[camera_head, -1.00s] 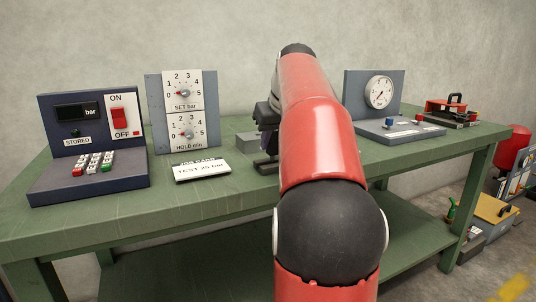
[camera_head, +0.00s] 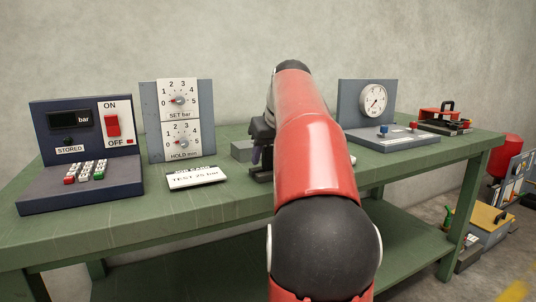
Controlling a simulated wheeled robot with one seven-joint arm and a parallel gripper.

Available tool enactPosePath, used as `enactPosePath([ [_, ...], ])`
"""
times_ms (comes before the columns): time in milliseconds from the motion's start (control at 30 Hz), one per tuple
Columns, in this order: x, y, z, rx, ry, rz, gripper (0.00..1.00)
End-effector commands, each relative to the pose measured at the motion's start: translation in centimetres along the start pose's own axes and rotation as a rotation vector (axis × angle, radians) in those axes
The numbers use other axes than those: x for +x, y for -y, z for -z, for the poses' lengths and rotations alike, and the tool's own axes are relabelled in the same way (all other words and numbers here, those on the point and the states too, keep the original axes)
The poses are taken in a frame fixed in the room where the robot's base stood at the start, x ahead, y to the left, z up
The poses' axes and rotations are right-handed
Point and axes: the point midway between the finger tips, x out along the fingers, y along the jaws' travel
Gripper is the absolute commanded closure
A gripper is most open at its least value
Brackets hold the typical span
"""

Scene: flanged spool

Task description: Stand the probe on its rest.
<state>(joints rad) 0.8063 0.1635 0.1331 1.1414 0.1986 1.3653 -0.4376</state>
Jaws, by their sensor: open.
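My gripper (camera_head: 260,146) shows only in part beside my red arm, over the middle of the green bench. It is dark and points down, with its jaws open; the arm covers much of it. A small purplish piece shows at its lower end, and I cannot tell whether it is a fingertip or part of the probe. I cannot make out the probe or its rest for certain. A grey block (camera_head: 242,151) sits just left of the gripper, and a low black piece (camera_head: 261,174) lies below it on the bench.
On the green bench (camera_head: 120,232) stand a keypad box (camera_head: 80,190), a two-dial panel (camera_head: 203,122), a job card (camera_head: 195,178), a gauge stand (camera_head: 350,103) and a red-and-black device (camera_head: 440,116). A pale piece shows right of my arm. The front left of the bench is clear.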

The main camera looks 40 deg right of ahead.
Motion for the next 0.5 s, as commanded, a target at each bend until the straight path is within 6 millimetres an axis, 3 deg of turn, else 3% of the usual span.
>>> enactPosePath([
  [167, -2.3, 0.0, 0.2, 0.000, -0.003, -0.001, 0.55],
  [500, -9.6, 0.0, 0.2, 0.000, -0.002, -0.001, 0.55],
])
